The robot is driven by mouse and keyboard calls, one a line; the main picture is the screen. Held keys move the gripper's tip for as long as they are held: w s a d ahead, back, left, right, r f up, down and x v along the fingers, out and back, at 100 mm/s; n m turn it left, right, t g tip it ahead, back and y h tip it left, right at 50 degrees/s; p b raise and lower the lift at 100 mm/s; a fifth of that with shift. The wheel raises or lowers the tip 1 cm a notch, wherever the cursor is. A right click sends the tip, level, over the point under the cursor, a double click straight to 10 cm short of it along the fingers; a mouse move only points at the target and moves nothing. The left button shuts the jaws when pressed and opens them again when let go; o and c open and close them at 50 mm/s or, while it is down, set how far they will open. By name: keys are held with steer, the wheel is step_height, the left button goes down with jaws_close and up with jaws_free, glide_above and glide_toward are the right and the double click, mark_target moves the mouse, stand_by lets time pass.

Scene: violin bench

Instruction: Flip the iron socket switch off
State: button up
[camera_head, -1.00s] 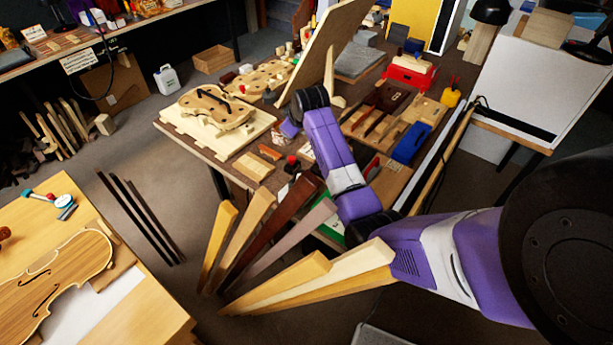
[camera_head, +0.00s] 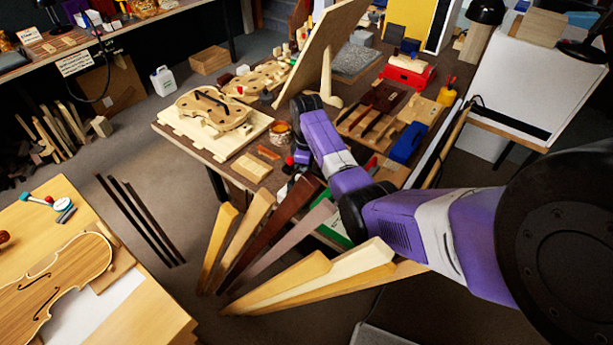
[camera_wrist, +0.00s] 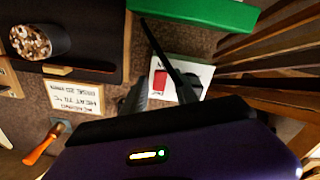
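The iron socket is a white plate (camera_wrist: 196,70) with a red switch (camera_wrist: 159,82), in the middle of the wrist view. A black lead or bar runs down across the plate. I cannot tell whether the switch is on or off. My gripper (camera_wrist: 162,92) points down at the plate. Its two dark fingers show apart, one on each side of the red switch, with nothing seen between them. I cannot tell whether they touch the plate. In the head view my gripper (camera_head: 302,156) is low over the bench's near edge, partly hidden by my arm; the switch is not clear there.
A label card (camera_wrist: 75,97), an orange-handled tool (camera_wrist: 42,145) and a pot of bits (camera_wrist: 32,42) lie left of the socket. A green object (camera_wrist: 195,12) is above it. Wooden strips (camera_wrist: 270,85) stand close on the right. A violin body (camera_head: 214,108) lies on the bench.

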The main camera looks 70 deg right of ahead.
steer(key=shift+f, duration=0.95)
steer(key=shift+c, duration=0.4)
